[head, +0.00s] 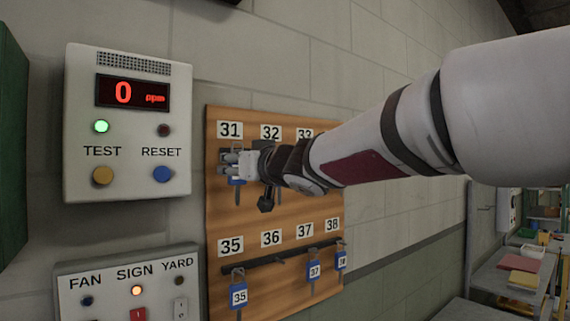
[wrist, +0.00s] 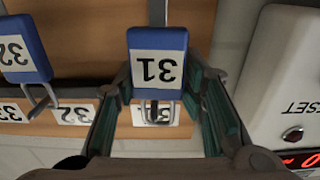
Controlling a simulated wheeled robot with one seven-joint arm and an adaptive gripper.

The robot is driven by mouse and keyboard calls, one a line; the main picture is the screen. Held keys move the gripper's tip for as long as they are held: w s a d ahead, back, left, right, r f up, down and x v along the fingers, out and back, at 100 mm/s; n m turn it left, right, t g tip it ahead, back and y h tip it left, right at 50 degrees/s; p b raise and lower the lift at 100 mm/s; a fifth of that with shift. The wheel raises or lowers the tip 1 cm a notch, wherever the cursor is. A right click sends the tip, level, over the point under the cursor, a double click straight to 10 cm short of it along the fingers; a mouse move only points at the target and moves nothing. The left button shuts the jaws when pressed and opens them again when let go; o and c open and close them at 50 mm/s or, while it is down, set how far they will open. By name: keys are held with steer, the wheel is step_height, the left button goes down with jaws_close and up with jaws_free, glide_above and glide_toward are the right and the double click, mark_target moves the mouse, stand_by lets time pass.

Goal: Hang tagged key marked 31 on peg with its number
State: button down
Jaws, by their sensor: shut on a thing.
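The tagged key is a blue tag with a white 31 label (wrist: 158,66), upside down in the wrist view, its key shaft at the top edge. In the head view, a bit of its blue tag (head: 236,181) shows below my gripper (head: 238,162). My gripper (wrist: 160,85) is shut on it, a finger on each side. The board's 31 number plate (head: 230,129) is just above my gripper; in the wrist view it is partly hidden behind the tag's metal loop.
A blue tag 32 (wrist: 22,48) hangs close beside. On the wooden board (head: 222,215), tags 35 (head: 238,296), 37 (head: 314,271) and 38 (head: 341,261) hang on the lower rail. A gas meter box (head: 128,180) and a switch panel (head: 110,285) are on the wall at left.

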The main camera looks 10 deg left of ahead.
steer(key=shift+w+d+f+h, duration=0.15)
steer(key=shift+w+f+h, duration=0.15)
steer(key=shift+w+f, duration=0.25)
steer(key=c, duration=1.2)
jaws_free()
steer(key=shift+f, duration=0.2)
steer(key=shift+o, duration=1.4)
steer(key=shift+w+a, duration=0.2)
steer(key=shift+s+d+r, duration=0.1)
steer(key=shift+s+r, duration=0.1)
steer(key=shift+s, duration=0.1)
steer(key=v, duration=1.2)
steer(key=d+f+m+t+h+b, duration=0.1)
steer(key=d+f+m+h, duration=0.4)
steer(key=d, duration=0.7)
steer(key=d+f+m+t+h+b, duration=0.1)
steer(key=d+f+m+h, duration=0.35)
steer(key=d, duration=0.85)
steer(key=s+d+f+g+h+b, duration=0.1)
steer(key=s+d+f+g, duration=0.3)
steer(key=s+f, duration=0.6)
steer(key=s+d+f+g+h+b, duration=0.1)
steer(key=s+d+f+g+h, duration=0.2)
steer(key=s+f, duration=0.7)
steer(key=shift+s+d+f+g, duration=0.4)
steer(key=shift+d+f+g, duration=0.1)
steer(key=shift+d+f, duration=0.3)
